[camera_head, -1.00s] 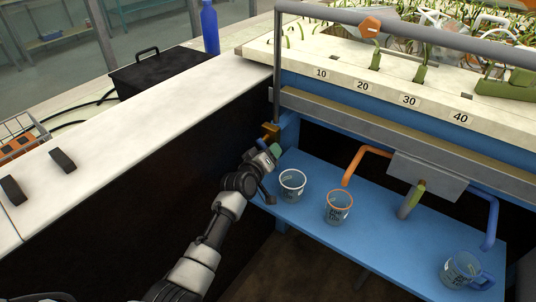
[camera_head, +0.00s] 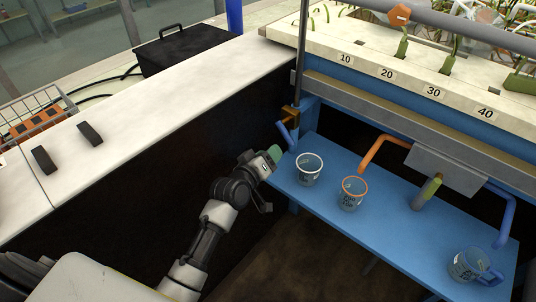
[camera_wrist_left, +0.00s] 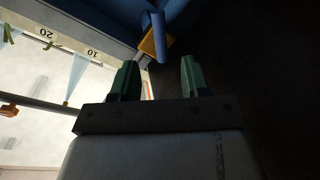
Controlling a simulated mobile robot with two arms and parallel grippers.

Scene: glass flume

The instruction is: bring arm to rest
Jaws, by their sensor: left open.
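My left arm comes in from the bottom of the head view. Its gripper (camera_head: 272,157) is at the left end of the blue shelf, left of the white-rimmed cup (camera_head: 309,170) and apart from it. In the left wrist view the two green fingers (camera_wrist_left: 160,78) stand apart with nothing between them. A blue spout (camera_wrist_left: 157,35) with a yellow fitting lies beyond the fingertips. My right gripper is in neither view.
The blue shelf (camera_head: 400,240) also bears an orange-rimmed cup (camera_head: 352,194) and a blue-handled cup (camera_head: 470,265). Orange (camera_head: 372,153) and blue (camera_head: 503,218) pipes hang above it. A white counter (camera_head: 160,95) runs along the left. Dark open space lies below the arm.

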